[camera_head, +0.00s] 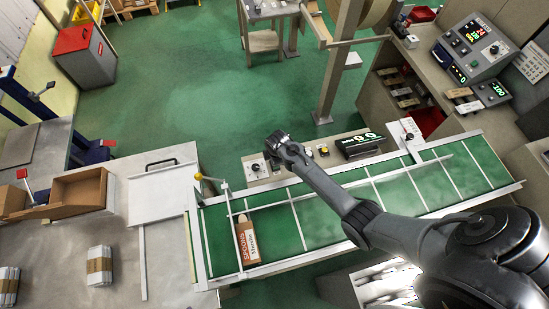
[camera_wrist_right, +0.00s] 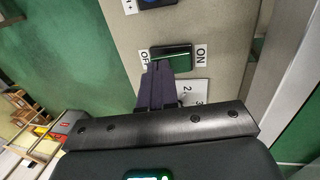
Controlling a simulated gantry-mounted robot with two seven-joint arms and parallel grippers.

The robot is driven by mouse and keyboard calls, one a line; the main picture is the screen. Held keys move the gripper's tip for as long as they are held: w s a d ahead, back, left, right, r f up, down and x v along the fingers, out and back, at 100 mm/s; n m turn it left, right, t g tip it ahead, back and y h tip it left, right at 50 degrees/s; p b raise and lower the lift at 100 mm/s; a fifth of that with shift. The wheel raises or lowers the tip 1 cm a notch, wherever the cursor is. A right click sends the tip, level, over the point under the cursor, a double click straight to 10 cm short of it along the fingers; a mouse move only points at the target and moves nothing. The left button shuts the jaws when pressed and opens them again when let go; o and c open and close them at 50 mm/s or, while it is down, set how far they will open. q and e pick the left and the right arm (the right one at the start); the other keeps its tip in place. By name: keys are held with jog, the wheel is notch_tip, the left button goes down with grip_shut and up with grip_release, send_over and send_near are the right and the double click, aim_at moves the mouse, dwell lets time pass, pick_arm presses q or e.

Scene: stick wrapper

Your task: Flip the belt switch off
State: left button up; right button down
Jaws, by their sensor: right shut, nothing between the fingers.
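The belt switch (camera_wrist_right: 171,58) is a green rocker in a dark frame, seen in the right wrist view between an OFF label (camera_wrist_right: 145,57) and an ON label (camera_wrist_right: 201,54). My right gripper (camera_wrist_right: 158,70) is shut and empty. Its fingertips overlap the switch's lower edge on the OFF side; I cannot tell if they touch it. The rocker's tilt is unclear. In the head view my right gripper (camera_head: 276,142) is over the control panel (camera_head: 258,171) behind the belt, and the switch is hidden there. My left gripper is not in view.
The green conveyor belt (camera_head: 320,222) has white rails and crossbars. A printed carton (camera_head: 247,242) lies near its left end. A numbered label (camera_wrist_right: 192,92) is beside my fingers.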

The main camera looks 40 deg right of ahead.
jog(key=shift+w, duration=0.1)
jog(key=shift+w+d+f+g, duration=0.1)
jog(key=shift+d+f+g, duration=0.05)
jog(key=shift+f+g, duration=0.15)
jog(key=shift+r, duration=0.1)
jog(key=shift+s+r+p, duration=0.1)
jog(key=shift+s+p, duration=0.2)
jog(key=shift+p, duration=0.05)
jog(key=shift+s+a+p, duration=0.4)
jog(key=shift+s+p, duration=0.15)
